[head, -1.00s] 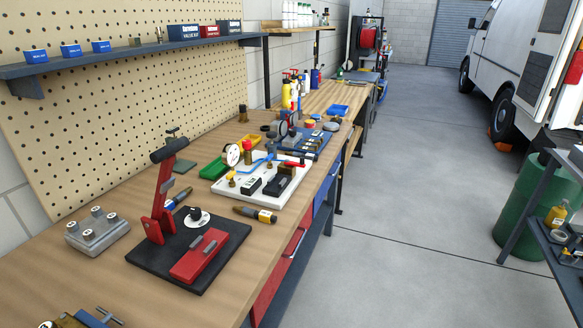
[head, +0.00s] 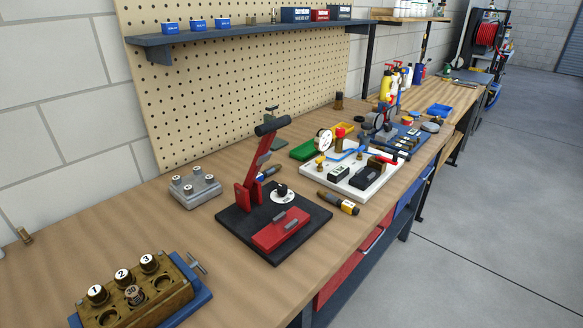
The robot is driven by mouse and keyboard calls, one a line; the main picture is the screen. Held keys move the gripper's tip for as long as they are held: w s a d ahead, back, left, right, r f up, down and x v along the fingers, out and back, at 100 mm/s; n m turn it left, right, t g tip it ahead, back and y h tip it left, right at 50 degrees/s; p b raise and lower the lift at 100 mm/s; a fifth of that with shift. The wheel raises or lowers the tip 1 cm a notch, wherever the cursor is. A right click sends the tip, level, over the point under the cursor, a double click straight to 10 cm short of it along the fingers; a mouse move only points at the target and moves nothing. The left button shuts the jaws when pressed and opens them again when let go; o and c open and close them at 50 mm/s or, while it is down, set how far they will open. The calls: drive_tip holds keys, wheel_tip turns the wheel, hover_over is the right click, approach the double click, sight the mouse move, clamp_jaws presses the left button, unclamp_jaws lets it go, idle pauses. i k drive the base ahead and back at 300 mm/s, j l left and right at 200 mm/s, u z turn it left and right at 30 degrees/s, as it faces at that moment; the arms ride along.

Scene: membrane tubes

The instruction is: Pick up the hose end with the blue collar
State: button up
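A short dark fitting with a blue band (head: 268,173) lies on the wooden bench just behind the red lever of a press; it looks like a hose end with a blue collar, but the lever hides part of it. A similar dark fitting with a yellow band (head: 338,203) lies between the press and the white board. A blue hose (head: 346,155) runs on the white board (head: 314,182); I cannot tell where its ends are. My gripper is not in view.
The press has a black base (head: 240,228) and a raised red lever. A grey block with posts (head: 195,188) stands left of it. A brass block with numbered caps (head: 137,293) sits front left. Bare bench (head: 120,225) lies between them. A shelf (head: 230,38) overhangs the back.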

sight(261, 177)
drive_tip(key=i+u, duration=0.3)
drive_tip(key=i+l+u, duration=0.15)
drive_tip(key=i+u, duration=0.15)
drive_tip(key=i, duration=0.25)
drive_tip(key=i+l+u, duration=0.3)
drive_tip(key=i+j, duration=0.1)
